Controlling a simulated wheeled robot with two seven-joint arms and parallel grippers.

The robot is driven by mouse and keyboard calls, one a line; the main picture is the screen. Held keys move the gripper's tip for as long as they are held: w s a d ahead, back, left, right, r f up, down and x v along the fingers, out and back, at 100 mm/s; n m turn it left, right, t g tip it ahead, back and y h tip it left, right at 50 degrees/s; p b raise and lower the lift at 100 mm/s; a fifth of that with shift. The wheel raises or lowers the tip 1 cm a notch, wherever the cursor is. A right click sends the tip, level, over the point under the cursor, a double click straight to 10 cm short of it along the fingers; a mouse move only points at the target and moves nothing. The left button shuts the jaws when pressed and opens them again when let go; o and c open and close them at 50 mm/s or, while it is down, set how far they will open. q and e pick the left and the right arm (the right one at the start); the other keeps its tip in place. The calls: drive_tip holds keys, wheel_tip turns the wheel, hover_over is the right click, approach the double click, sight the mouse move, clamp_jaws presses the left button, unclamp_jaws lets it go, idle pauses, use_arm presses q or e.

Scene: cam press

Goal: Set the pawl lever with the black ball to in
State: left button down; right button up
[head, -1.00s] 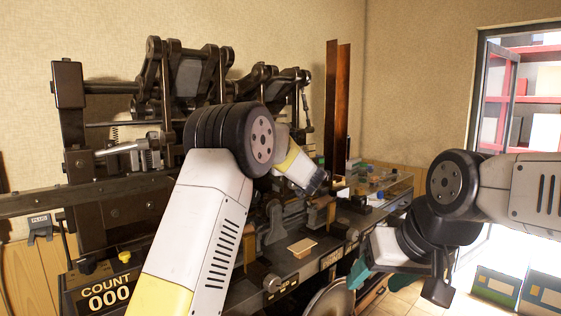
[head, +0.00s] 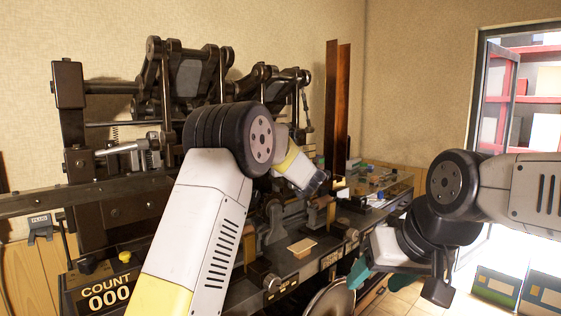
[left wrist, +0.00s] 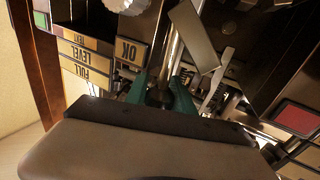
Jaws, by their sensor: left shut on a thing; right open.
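In the left wrist view, the green fingers of my left gripper (left wrist: 160,92) are shut on a dark rounded knob, which looks like the black ball (left wrist: 158,97) of the pawl lever. The fingers and the wrist housing hide much of it. A bright metal rod (left wrist: 178,42) runs up from just beyond the fingers. I cannot tell the lever's setting. In the head view, my left arm reaches across the press (head: 112,205) and its fingers are not visible. My right gripper (head: 396,278) is open and empty at the lower right, in front of the bench.
Plates reading OK (left wrist: 127,50) and PULL LEVEL (left wrist: 86,68) stand left of the fingers. A flat metal bar (left wrist: 194,36) is close on the right. A counter reading 000 (head: 108,298) is at the lower left. Small parts crowd the bench's right end.

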use_arm(q)
drive_tip(key=shift+s+a+f+n+t+y, duration=0.2)
drive_tip(key=shift+s+a+n+t+y, duration=0.25)
drive_tip(key=shift+n, duration=0.7)
drive_tip(key=shift+s+a+f+n+t+y, duration=0.15)
drive_tip(key=shift+s+a+n+y, duration=0.15)
drive_tip(key=shift+s+a+n, duration=0.65)
drive_tip(key=shift+s+a+f+n+t+y, duration=0.25)
drive_tip(key=shift+a+n+t+y, duration=0.1)
drive_tip(key=shift+n, duration=1.05)
drive_tip(key=c, duration=1.1)
unclamp_jaws()
drive_tip(key=shift+r, duration=0.1)
drive_tip(key=shift+d, duration=0.1)
drive_tip(key=v, duration=0.8)
drive_tip(key=shift+w, duration=0.1)
